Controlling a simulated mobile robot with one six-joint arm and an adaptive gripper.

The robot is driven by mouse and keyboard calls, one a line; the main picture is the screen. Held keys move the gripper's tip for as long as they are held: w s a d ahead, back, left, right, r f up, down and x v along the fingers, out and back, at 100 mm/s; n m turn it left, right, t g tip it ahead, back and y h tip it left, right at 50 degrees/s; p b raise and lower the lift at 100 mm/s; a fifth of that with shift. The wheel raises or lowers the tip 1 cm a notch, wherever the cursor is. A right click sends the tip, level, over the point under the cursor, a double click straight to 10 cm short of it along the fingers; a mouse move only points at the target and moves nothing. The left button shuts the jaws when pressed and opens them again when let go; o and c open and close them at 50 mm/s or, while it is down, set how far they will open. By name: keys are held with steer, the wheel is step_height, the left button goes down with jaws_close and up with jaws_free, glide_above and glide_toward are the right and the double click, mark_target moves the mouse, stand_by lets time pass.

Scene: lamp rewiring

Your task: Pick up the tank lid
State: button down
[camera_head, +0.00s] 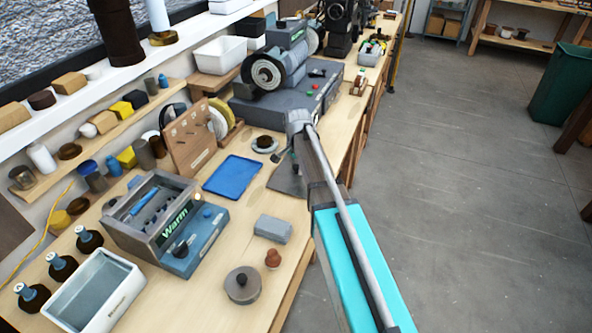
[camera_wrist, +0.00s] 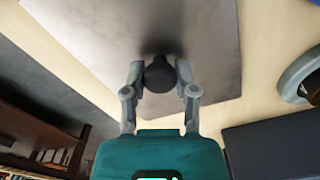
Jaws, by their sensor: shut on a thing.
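A flat grey plate (camera_head: 287,180), which looks like the tank lid, is under the end of my arm near the bench's right edge. It fills much of the upper wrist view (camera_wrist: 205,35). A dark round knob (camera_wrist: 159,76) stands against it. My gripper (camera_wrist: 160,74) is shut on this knob, one finger on each side. In the head view my arm hides most of the gripper, and I cannot tell whether the plate is clear of the bench. A white open rectangular tank (camera_head: 92,292) stands at the bench's near left.
A blue tray (camera_head: 232,177) lies left of the plate, and a bench grinder (camera_head: 285,75) stands behind. A grey block (camera_head: 272,228), a round grey lidded tin (camera_head: 242,285) and a "Warm" unit (camera_head: 165,225) are nearer. Open floor (camera_head: 460,180) lies right.

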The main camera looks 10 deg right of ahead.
steer(key=shift+r, duration=0.1)
steer(key=shift+r+p, duration=0.85)
steer(key=shift+p, duration=0.1)
steer(key=s+d+r+p, duration=0.5)
steer(key=s+r+p, duration=0.6)
steer(key=s, duration=0.2)
steer(key=shift+a, duration=0.15)
